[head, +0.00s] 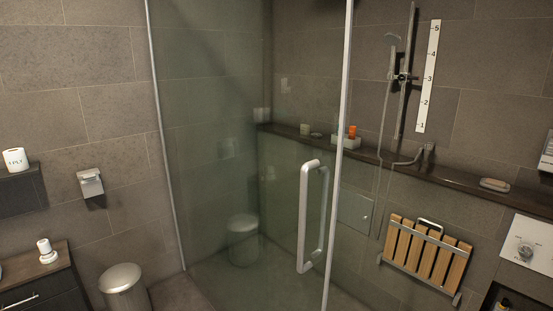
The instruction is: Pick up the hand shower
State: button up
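The hand shower (391,40) is at the upper right of the head view. Its small grey head is uppermost, beside the vertical riser rail (407,55) on the tiled wall. Its handle reaches down toward a dark slider bracket (404,77) on the rail. A thin hose hangs below it, past the ledge. The glass shower door (225,150) stands to the left of the hand shower and does not cover it. My gripper is not in this view.
The door has a large white handle (304,220). A dark ledge (460,182) runs along the wall with toiletries and a soap dish (494,184). A numbered white scale (428,75) is right of the rail. A slatted folding seat (428,254) and a control panel (524,246) are below.

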aim_at(392, 39)
jog(key=i+z, duration=0.1)
jog(key=z, duration=0.3)
jog(key=i+l+z, duration=0.1)
jog(key=z, duration=0.3)
jog(key=i+z, duration=0.1)
jog(key=z, duration=0.3)
jog(key=i+j+z, duration=0.1)
jog(key=z, duration=0.3)
jog(key=i, duration=2.1)
jog(key=k+u, duration=0.15)
jog(key=u, duration=0.35)
jog(key=k+j+u, duration=0.1)
jog(key=u, duration=0.4)
jog(key=k+j+u, duration=0.1)
jog(key=u, duration=0.4)
jog(key=k+j+u, duration=0.15)
jog(key=u, duration=0.35)
jog(key=j+u, duration=0.25)
jog(key=u, duration=0.25)
jog(key=k+j+u, duration=0.1)
jog(key=j+u, duration=0.15)
jog(key=u, duration=0.25)
jog(key=z, duration=1.65)
jog(key=k+j+z, duration=0.45)
